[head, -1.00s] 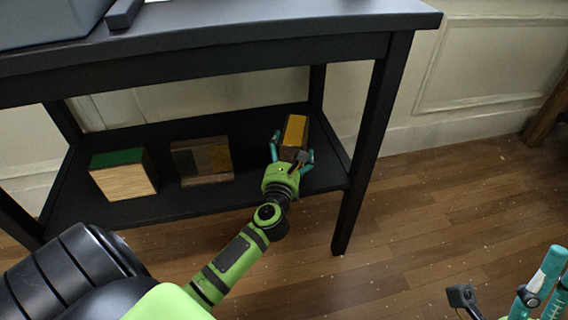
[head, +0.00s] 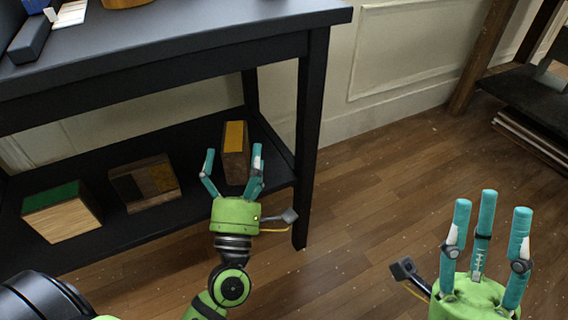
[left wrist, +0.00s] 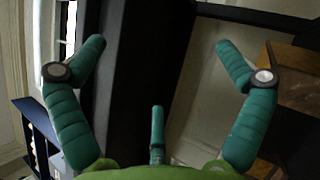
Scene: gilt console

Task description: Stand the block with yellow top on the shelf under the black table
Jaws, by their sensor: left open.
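The block with yellow top (head: 236,152) stands upright on the lower shelf (head: 190,220) of the black table (head: 180,45), near the shelf's right end. My left gripper (head: 233,166) is open in front of it. Its fingers are spread and do not appear closed on the block; the lower part of the block is partly hidden behind the gripper. The left wrist view also shows the left gripper's spread fingers (left wrist: 160,75) with nothing between them. My right gripper (head: 491,212) is open and empty over the floor at the right.
A green-topped block (head: 62,212) and a block with mixed wood tones (head: 145,183) sit on the shelf to the left. The table's front right leg (head: 310,140) is close to the left gripper's right. Open wooden floor (head: 385,175) lies right of the table.

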